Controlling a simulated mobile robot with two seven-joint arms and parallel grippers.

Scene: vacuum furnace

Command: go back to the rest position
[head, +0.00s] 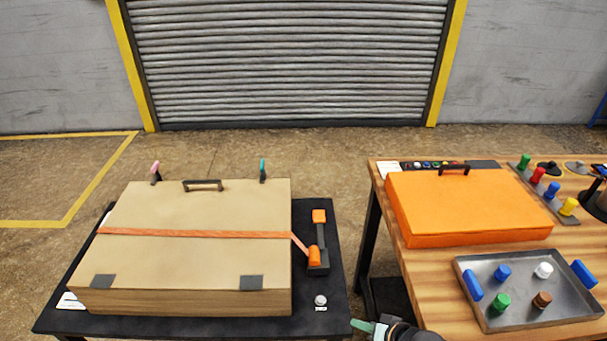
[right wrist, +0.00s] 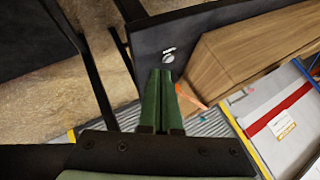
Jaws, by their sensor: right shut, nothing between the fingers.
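My right gripper (head: 362,326) shows at the bottom edge of the head view, in front of the gap between the two tables. Its green fingers point left, towards the black table's front right corner. In the right wrist view the green fingers (right wrist: 161,100) lie side by side, shut, with nothing between them. My left gripper is not in view. A closed beige box (head: 195,210) with an orange strap (head: 190,233) across its lid rests on the black table (head: 338,285).
An orange lever (head: 319,216) and a small round button (head: 321,300) stand right of the beige box. On the wooden table (head: 430,290) are a closed orange case (head: 465,205), a metal tray (head: 520,262) with coloured pegs, and more pegs behind. A roller shutter (head: 290,60) closes the back.

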